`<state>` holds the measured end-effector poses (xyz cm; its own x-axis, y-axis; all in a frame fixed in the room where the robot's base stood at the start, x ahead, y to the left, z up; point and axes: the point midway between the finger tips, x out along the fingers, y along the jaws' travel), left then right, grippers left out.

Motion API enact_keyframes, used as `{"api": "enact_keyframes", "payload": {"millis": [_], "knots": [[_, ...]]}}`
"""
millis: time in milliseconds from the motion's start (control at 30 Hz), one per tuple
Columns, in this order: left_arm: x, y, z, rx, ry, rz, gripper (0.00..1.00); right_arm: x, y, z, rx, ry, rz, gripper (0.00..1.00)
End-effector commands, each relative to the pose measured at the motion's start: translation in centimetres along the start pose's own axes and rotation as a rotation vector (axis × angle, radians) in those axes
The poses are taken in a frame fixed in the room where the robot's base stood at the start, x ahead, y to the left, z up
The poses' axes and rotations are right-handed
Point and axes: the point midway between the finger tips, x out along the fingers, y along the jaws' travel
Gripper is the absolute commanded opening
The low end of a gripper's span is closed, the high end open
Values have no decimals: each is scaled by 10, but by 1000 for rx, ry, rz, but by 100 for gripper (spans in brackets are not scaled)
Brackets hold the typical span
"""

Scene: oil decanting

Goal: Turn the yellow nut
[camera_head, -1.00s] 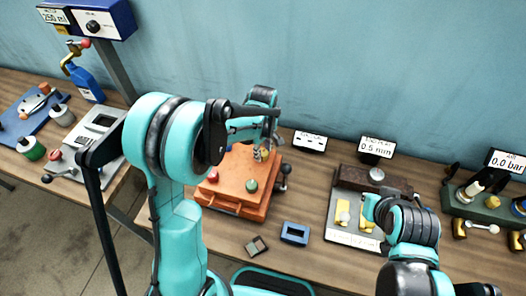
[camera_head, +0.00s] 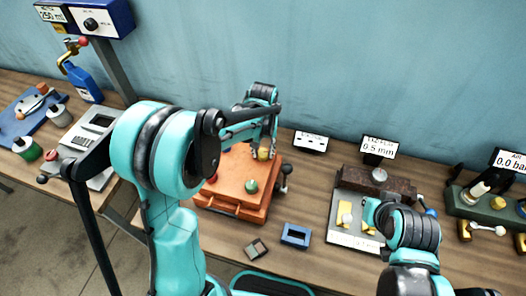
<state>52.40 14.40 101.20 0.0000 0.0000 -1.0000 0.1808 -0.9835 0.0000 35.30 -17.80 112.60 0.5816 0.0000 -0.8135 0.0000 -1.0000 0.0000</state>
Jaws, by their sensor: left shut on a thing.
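The yellow nut (camera_head: 263,154) is at the back of the top of the orange box (camera_head: 232,180), right of its middle. My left gripper (camera_head: 264,150) points down from above and is shut on the nut; its fingers partly cover it. A red knob (camera_head: 212,178) and a green knob (camera_head: 251,186) sit on the same box top, in front of the nut. My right gripper (camera_head: 372,212) is over the grey plate at the right; its fingers are mostly hidden by my own wrist, so its opening cannot be told.
The grey plate (camera_head: 345,232) carries yellow parts and a brown block (camera_head: 385,182). A black-handled lever (camera_head: 286,174) sticks out at the orange box's right side. A blue frame (camera_head: 296,234) and a small grey block (camera_head: 256,249) lie in front. The table between box and plate is clear.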

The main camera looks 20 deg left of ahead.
Motion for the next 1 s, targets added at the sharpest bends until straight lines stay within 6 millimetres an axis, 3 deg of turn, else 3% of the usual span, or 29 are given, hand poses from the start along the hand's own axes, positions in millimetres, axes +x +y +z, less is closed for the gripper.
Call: {"api": "enact_keyframes", "payload": {"millis": [600,1000], "knots": [[0,0,-1,578,2,-1,6,7,0,5,0,0,0,0],[0,0,-1,854,2,-1,6,10,0,7,0,0,0,0]]}}
